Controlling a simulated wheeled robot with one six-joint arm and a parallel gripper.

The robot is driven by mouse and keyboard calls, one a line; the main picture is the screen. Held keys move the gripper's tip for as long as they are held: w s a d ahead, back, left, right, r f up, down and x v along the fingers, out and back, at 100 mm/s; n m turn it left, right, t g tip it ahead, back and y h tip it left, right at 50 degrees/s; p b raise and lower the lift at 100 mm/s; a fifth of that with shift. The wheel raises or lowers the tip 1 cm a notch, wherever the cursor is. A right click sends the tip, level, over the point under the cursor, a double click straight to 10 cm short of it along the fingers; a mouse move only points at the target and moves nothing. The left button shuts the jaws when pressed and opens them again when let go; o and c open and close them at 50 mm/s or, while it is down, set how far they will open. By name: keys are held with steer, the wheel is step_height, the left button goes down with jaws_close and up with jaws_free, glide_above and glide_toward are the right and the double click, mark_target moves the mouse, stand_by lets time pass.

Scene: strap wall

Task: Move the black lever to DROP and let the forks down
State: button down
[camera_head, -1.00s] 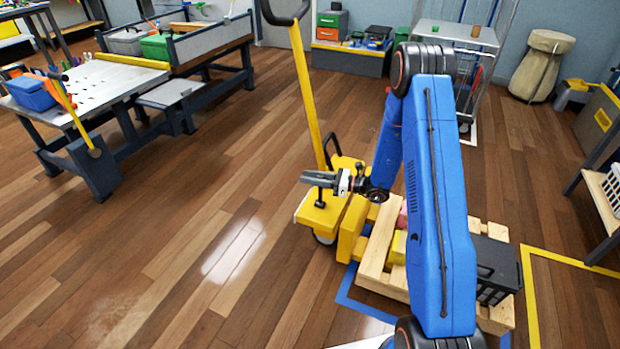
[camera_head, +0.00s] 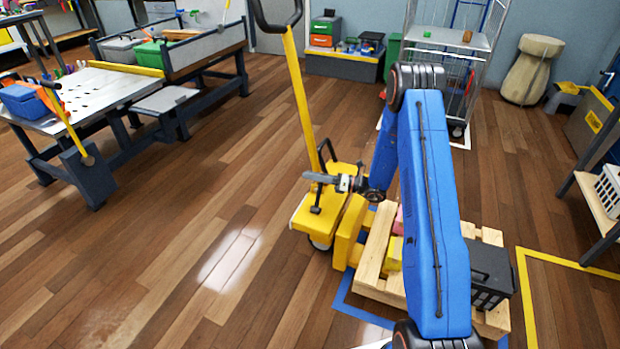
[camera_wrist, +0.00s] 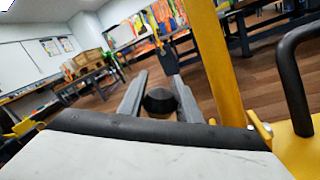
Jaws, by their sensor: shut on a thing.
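The yellow pallet truck (camera_head: 341,205) stands mid-floor with its tall yellow handle upright. Its black lever (camera_head: 317,200) rises from the yellow body. My gripper (camera_head: 318,179) is at the lever's top, shut on it. In the wrist view the lever's round black knob (camera_wrist: 160,101) sits between the two grey fingers (camera_wrist: 158,97). The yellow forks (camera_head: 360,256) run into the wooden pallet (camera_head: 374,248); most of their length is hidden. I cannot read any DROP marking or tell the fork height.
The yellow handle post (camera_head: 301,100) and a black loop (camera_head: 325,150) stand close to my gripper. A black crate (camera_head: 490,275) is on the pallet. Blue and yellow floor lines lie around it. Open wood floor is at left; a wire cage trolley (camera_head: 452,75) is behind.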

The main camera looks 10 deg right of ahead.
steer(key=shift+w+d, duration=0.15)
steer(key=shift+w, duration=0.05)
stand_by(0.3)
steer(key=c, duration=1.3)
jaws_free()
steer(key=shift+f, duration=0.1)
steer(key=v, duration=1.7)
steer(key=shift+d, duration=0.25)
steer(key=shift+s+f, duration=0.1)
steer(key=shift+f, duration=0.05)
